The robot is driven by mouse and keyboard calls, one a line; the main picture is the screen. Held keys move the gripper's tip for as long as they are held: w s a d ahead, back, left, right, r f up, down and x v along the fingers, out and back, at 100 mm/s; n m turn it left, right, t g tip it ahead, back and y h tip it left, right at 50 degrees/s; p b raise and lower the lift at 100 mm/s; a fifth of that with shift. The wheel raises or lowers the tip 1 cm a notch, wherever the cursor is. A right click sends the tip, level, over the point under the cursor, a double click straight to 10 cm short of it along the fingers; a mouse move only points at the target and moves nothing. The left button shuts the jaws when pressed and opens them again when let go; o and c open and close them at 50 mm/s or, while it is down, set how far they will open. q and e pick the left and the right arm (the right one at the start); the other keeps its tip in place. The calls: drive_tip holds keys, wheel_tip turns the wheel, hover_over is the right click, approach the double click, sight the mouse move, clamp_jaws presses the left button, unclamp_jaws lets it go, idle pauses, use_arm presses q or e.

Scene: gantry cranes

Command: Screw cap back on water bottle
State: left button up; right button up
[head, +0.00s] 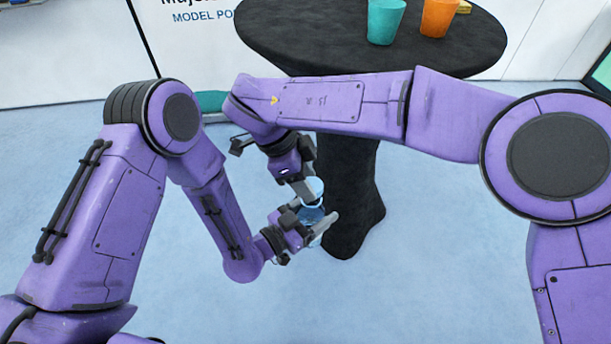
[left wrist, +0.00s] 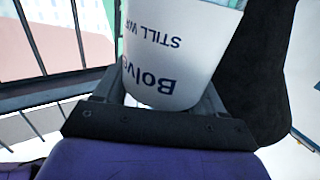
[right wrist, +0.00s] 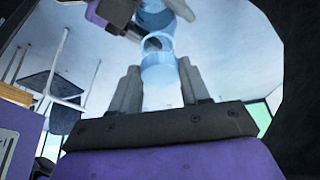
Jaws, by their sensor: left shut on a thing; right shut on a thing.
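My left gripper (head: 316,222) is shut on a clear, bluish water bottle (head: 311,213) in front of the table's black-draped column. In the left wrist view the bottle's white label (left wrist: 172,62) shows dark lettering, upside down, between the fingers. My right gripper (head: 307,188) is just above the bottle, shut on a light blue cap (head: 314,186). In the right wrist view the translucent cap (right wrist: 158,66) sits between the fingertips, its round rim facing the bottle (right wrist: 155,18). Cap and bottle overlap in that view; I cannot tell whether they touch or the threads engage.
A round table with a black cloth (head: 300,45) stands behind my grippers. It carries a teal cup (head: 385,20) and an orange cup (head: 438,17). A white sign panel (head: 185,50) stands behind at the left. The blue floor around the grippers is clear.

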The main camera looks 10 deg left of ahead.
drive_tip(key=shift+f, duration=0.55)
drive_tip(key=shift+f, duration=0.55)
